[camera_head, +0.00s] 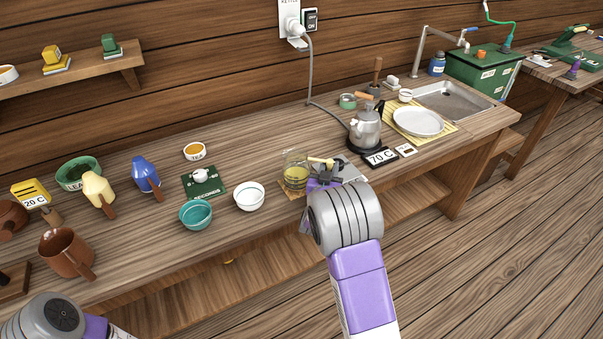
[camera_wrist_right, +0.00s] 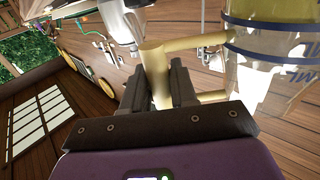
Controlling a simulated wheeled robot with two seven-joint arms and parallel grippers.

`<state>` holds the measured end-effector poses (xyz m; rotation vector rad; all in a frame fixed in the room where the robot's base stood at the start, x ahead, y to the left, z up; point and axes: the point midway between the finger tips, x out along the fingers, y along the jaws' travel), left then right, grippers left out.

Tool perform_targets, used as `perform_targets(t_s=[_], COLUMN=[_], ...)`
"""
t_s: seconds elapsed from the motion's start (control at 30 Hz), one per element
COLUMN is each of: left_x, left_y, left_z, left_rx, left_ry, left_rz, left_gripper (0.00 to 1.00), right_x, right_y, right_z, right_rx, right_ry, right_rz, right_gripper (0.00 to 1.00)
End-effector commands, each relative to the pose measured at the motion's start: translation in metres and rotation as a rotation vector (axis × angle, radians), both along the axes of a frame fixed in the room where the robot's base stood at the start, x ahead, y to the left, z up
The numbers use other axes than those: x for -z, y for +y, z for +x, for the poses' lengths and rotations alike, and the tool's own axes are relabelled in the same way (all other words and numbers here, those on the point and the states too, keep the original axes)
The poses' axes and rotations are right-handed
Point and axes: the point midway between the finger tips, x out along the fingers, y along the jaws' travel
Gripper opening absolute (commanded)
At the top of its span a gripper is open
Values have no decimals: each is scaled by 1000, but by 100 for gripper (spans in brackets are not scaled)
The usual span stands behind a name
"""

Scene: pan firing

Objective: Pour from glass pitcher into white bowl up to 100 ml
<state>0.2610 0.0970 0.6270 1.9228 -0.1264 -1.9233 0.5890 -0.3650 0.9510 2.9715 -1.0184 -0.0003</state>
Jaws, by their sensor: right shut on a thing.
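The glass pitcher (camera_head: 294,178) holds yellowish liquid and looks upright at the front of the counter, over a small brown mat (camera_head: 288,193). I cannot tell whether it touches the mat. My right gripper (camera_head: 324,180) is shut on its pale handle, on the pitcher's right side. The right wrist view shows the handle (camera_wrist_right: 154,72) between the fingers (camera_wrist_right: 157,88) and the glass pitcher (camera_wrist_right: 270,65) beside them. The white bowl (camera_head: 249,197) stands just left of the pitcher, and its inside looks white. My left arm shows at the bottom left, but its gripper is out of view.
A teal bowl (camera_head: 196,214) and a green scale (camera_head: 203,182) with a small white pot stand left of the white bowl. A metal kettle (camera_head: 366,130) and a "70 C" sign (camera_head: 381,157) are to the right. A tea bowl (camera_head: 194,151) stands behind.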

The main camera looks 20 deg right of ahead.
Motion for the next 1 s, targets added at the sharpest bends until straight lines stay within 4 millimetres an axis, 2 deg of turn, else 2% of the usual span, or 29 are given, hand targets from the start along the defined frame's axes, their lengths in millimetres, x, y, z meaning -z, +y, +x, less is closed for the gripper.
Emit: perform_targets(t_s=[0.2, 1.0], left_x=[-9, -34], left_y=[0, 0], left_z=[0, 0], left_rx=[0, 0], left_ry=[0, 0], left_rz=[0, 0], left_gripper=[43, 43], right_x=[-14, -51], right_y=[0, 0], right_z=[0, 0], right_rx=[0, 0], right_ry=[-5, -5], right_rz=[1, 1], right_gripper=[0, 0])
